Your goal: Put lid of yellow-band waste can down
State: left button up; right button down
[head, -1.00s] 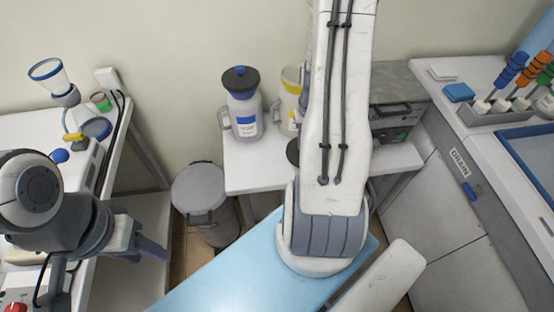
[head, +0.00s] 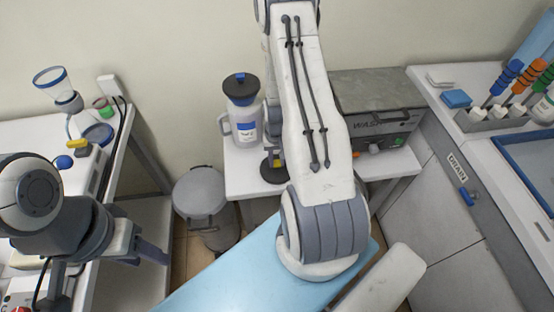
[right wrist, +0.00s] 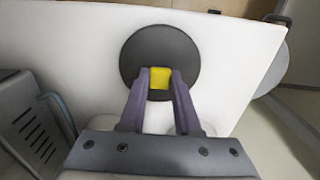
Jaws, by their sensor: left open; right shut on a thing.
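The lid is a dark round disc with a yellow knob, seen in the right wrist view (right wrist: 160,43) and left of my right arm in the head view (head: 270,175). My right gripper (right wrist: 159,76) is shut on the yellow knob. The lid is level, at or just above the white table top (right wrist: 70,40); I cannot tell whether it touches. The yellow-band waste can is hidden behind my right arm in the head view. My left gripper (head: 152,254) is open and empty, by the left bench.
A grey machine (head: 385,125) is on the right of the same table. A grey floor bin (head: 202,195) stands left of the table. The left bench holds glassware (head: 52,80).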

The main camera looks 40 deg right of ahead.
jog(key=shift+f, duration=0.1)
jog(key=c, duration=1)
grip_release()
jog(key=shift+f, duration=0.1)
jog(key=shift+c, duration=0.2)
jog(key=o, duration=0.4)
